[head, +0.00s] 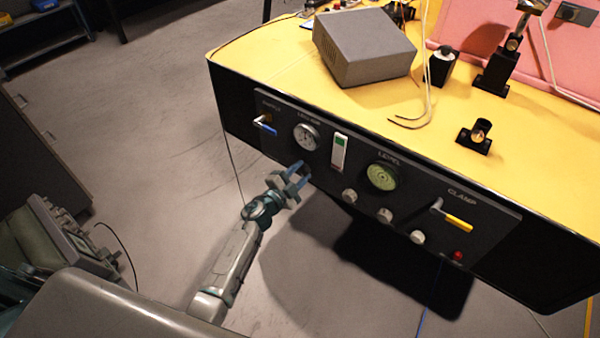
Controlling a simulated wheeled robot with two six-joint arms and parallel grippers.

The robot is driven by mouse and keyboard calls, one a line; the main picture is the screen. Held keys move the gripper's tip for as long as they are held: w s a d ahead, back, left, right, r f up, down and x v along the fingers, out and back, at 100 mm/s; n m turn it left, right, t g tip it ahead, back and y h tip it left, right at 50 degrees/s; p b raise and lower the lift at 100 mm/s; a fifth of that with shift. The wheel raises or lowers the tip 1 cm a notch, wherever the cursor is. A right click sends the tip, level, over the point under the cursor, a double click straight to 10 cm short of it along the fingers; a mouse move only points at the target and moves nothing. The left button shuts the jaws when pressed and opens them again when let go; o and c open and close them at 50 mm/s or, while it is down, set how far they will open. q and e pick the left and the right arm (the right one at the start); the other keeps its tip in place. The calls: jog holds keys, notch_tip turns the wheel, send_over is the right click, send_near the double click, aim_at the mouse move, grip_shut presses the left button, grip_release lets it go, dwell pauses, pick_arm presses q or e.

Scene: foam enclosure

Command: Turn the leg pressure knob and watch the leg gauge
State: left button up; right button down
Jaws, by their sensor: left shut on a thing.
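The leg gauge (306,137) is a round white dial on the black front panel, under a label that seems to read "LEG AIR". Its needle is too small to read. My left gripper (298,176) is at the panel just below this gauge. Its blue-tipped fingers are shut on the leg pressure knob, which they hide almost wholly. My left arm reaches up to it from the bottom left. My right gripper is not in view.
The panel also bears a blue-handled lever (265,126), a white switch (339,153), a green round level (382,177), a row of pale knobs (349,196), a yellow clamp lever (456,222) and a red button (458,255). A grey box (364,46) stands on the yellow tabletop (270,75).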

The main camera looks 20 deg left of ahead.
pick_arm(q)
jog(key=m, duration=0.6)
jog(key=shift+b, duration=0.3)
jog(key=shift+m, duration=1.1)
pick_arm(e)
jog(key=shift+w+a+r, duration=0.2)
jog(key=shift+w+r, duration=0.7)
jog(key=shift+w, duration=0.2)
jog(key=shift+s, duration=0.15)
pick_arm(q)
jog(key=o, duration=0.9)
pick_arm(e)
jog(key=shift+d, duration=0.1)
pick_arm(q)
jog(key=shift+o, duration=0.2)
